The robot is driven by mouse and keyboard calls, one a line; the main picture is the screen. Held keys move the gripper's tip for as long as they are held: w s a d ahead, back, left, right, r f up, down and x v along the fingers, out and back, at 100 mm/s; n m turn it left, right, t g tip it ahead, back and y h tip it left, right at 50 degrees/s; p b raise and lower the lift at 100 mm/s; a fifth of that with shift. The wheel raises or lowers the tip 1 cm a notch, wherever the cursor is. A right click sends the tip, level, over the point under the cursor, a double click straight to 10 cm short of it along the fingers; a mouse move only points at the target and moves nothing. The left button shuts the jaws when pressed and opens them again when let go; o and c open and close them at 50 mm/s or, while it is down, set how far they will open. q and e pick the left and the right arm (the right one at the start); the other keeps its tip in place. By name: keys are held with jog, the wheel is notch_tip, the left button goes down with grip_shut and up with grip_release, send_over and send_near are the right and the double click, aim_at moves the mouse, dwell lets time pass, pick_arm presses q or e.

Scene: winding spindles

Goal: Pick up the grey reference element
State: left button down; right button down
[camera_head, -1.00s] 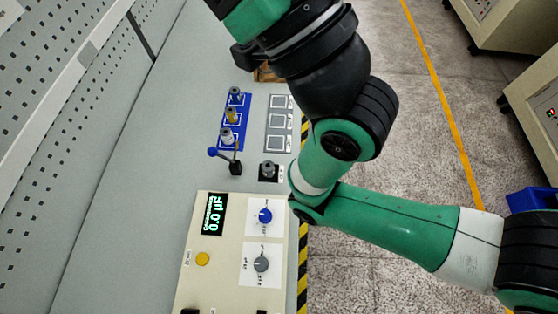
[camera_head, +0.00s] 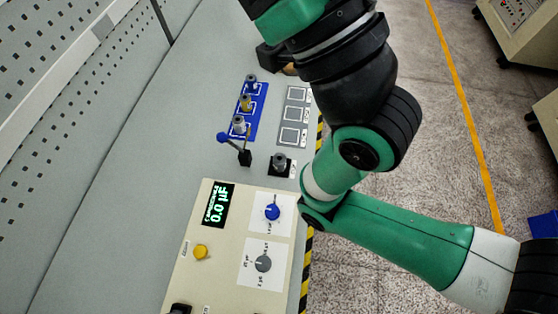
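On the blue tray (camera_head: 258,103) stand three small upright spindles: a grey one with a blue lower part (camera_head: 251,82) at the top, a yellow-banded one (camera_head: 245,103) in the middle and a pale grey one (camera_head: 239,124) at the bottom. Another grey cylinder (camera_head: 280,160) stands on a black base to the lower right. I cannot tell by label which one is the grey reference element. My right arm comes in from the right. A black part at its end (camera_head: 272,57) shows above the tray, apart from the spindles. Its fingertips are hidden. My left gripper is out of view.
A grey tray (camera_head: 307,116) with empty square slots lies right of the blue one. A blue-knobbed lever (camera_head: 222,137) stands just below the blue tray. A beige meter box (camera_head: 212,249) reading 0.0 µF is below. Bare grey table (camera_head: 140,175) lies to the left.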

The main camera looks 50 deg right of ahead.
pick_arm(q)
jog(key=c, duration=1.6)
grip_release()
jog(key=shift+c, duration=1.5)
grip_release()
